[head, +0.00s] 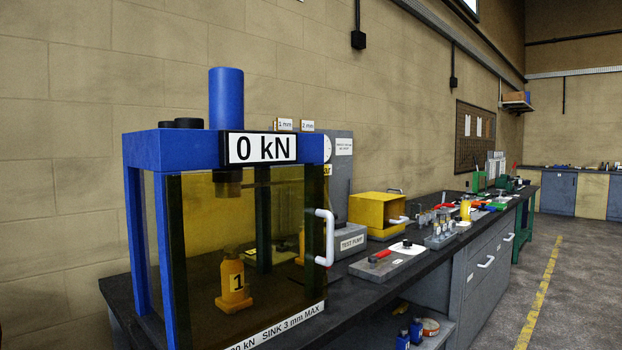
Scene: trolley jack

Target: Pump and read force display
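The blue press frame (172,150) stands on the dark bench at the left, with a blue cylinder (226,98) on top. Its force display (261,149) reads "0 kN". A tinted yellow guard door (250,215) with a white handle (324,238) covers the front and looks closed. Behind it, an orange jack marked "1" (234,283) stands upright below the ram (229,182), apart from it. A grey box labelled "TEST PUMP" (351,242) sits right of the press. A red-gripped lever (379,256) lies on a grey plate beside it. My gripper is not in view.
A yellow box (372,211) with a white handle stands behind the test pump. Small parts and tools crowd the bench farther right. A label along the press base (280,328) reads "SINK 3 mm MAX". Blue items (416,330) sit on a low shelf. The floor at right is clear.

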